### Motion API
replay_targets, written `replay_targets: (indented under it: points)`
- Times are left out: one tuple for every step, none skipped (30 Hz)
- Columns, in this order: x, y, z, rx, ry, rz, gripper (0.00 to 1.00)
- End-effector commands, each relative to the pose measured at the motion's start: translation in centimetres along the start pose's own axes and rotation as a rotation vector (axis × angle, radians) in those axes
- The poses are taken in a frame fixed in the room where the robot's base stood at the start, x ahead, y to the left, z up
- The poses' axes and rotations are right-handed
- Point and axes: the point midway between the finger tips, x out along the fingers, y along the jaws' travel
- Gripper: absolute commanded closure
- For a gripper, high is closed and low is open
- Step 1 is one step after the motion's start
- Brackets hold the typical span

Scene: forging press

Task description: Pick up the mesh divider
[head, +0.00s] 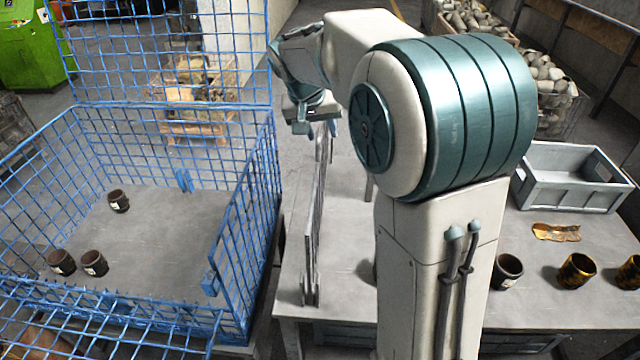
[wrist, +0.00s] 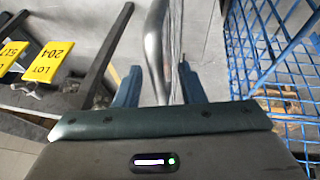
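The mesh divider (head: 313,225) is a thin grey metal panel. It stands upright on the grey table, seen nearly edge-on in the head view, just right of the blue cage. My gripper (head: 316,127) is at its top edge. In the wrist view the two blue-grey fingers (wrist: 160,88) are spread apart. A curved grey metal bar of the divider (wrist: 154,50) and thin wires run between them, with gaps visible to the fingers. Whether either finger touches the divider cannot be told. My arm hides part of the table behind it.
The blue wire cage (head: 262,190) holds 3 dark cups, one of them a brown cup (head: 118,201). Yellow lot signs (wrist: 48,62) show in the wrist view.

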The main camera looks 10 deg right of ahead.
Motion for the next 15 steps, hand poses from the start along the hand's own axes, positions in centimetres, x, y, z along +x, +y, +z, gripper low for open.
replay_targets:
  points:
    - [0.14, -0.04, 0.06, 0.000, 0.000, 0.000, 0.64]
    - [0.17, -0.04, 0.07, 0.000, 0.000, 0.000, 0.64]
    - [0.19, -0.05, 0.08, 0.000, 0.000, 0.000, 0.64]
    - [0.20, -0.05, 0.09, 0.000, 0.000, 0.000, 0.64]
    - [0.20, -0.05, 0.09, 0.000, 0.000, 0.000, 0.64]
    - [0.20, -0.05, 0.08, 0.000, 0.000, 0.000, 0.64]
    - [0.19, -0.05, 0.08, 0.000, 0.000, 0.000, 0.64]
    - [0.18, -0.05, 0.08, 0.000, 0.000, 0.000, 0.64]
    - [0.17, -0.05, 0.08, 0.000, 0.000, 0.000, 0.64]
    - [0.17, -0.05, 0.08, 0.000, 0.000, 0.000, 0.64]
    - [0.17, -0.05, 0.08, 0.000, 0.000, 0.000, 0.64]
    - [0.17, -0.05, 0.08, 0.000, 0.000, 0.000, 0.67]
    - [0.17, -0.05, 0.08, 0.000, 0.000, 0.000, 0.75]
    - [0.17, -0.05, 0.08, 0.000, 0.000, 0.000, 0.83]
    - [0.17, -0.05, 0.08, 0.000, 0.000, 0.000, 0.94]
